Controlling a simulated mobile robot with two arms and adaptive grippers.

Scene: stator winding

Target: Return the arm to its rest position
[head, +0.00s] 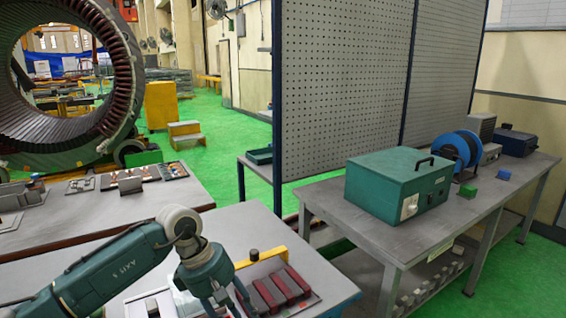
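My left arm comes in from the lower left, a teal arm with a pale wrist joint. My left gripper (226,305) points down over the near table, next to a tray with several dark red bars (282,288). Its grey fingers stand apart and look open, with no held object visible between them. The fingertips are close to the lower picture edge and partly hard to make out. My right arm and gripper are not in view.
The near grey table (240,231) has a yellow bar (262,259) beside the red bars. A workbench (376,228) on the right carries a green box (398,187) and a blue spool (457,150). A large stator ring (118,95) stands at the far left.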

